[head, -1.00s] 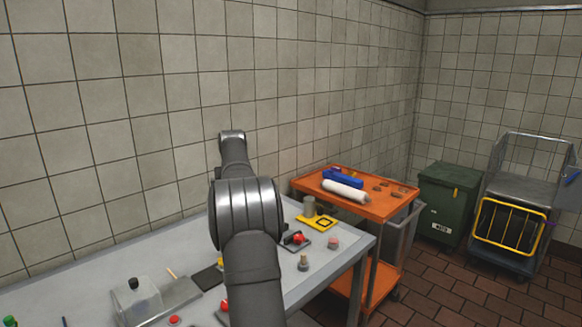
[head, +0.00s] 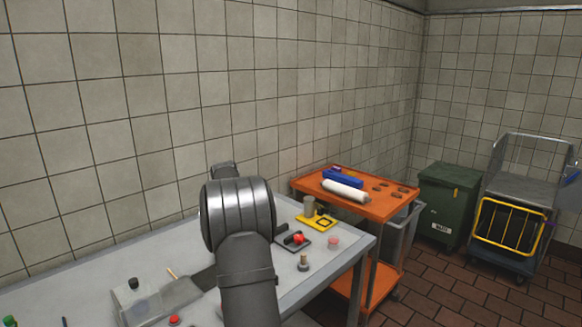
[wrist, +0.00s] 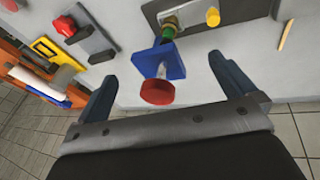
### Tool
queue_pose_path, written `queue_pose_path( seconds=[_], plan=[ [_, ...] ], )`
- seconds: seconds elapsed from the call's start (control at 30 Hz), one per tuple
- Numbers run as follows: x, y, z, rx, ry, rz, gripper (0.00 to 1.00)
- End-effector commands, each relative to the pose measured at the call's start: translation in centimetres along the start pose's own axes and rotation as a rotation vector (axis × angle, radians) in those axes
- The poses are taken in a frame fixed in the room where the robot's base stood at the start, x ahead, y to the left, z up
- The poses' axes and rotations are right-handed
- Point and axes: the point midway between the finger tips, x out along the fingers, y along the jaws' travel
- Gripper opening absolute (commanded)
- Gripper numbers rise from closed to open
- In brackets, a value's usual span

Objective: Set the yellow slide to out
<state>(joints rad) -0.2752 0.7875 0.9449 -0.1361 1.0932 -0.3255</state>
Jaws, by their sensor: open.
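A yellow knob (wrist: 213,16), which looks like the yellow slide, stands on a dark grey plate (wrist: 236,13) at the top of the wrist view. Its exact setting along the plate is not clear. My gripper (wrist: 162,68) is open, with its two dark blue fingers spread wide. The yellow knob lies beyond the fingertips, above the right finger in the picture, and is not touched. In the head view my arm hides the gripper and the yellow knob.
A blue block (wrist: 160,62) with a red round cap (wrist: 157,92) shows between the fingers. A brass-and-green fitting (wrist: 169,27) stands close left of the yellow knob. A red-knobbed plate (head: 297,240), a yellow plate (head: 327,222) and an orange cart (head: 375,207) lie to the right.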

Motion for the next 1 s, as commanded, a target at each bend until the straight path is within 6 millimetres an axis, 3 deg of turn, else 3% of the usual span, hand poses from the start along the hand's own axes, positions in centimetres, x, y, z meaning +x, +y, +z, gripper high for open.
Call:
queue_pose_path(
  seconds=[0.07, 0.23, 0.37, 0.53, 0.7, 1.0],
  plan=[
    [0.0, 0.0, 0.0, 0.001, 0.0, 0.0, 0.98],
    [0.7, -0.4, 0.9, 0.077, -0.007, -0.049, 0.65],
    [2.3, -1.6, 3.4, 0.317, -0.03, -0.193, 0.39],
    [3.9, -3.7, 7.0, 0.793, -0.104, -0.451, 0.39],
    [4.3, -5.0, 9.4, 1.292, -0.217, -0.698, 0.39],
    [3.5, -3.4, 12.4, 2.145, -0.488, -1.112, 0.39]
  ],
)
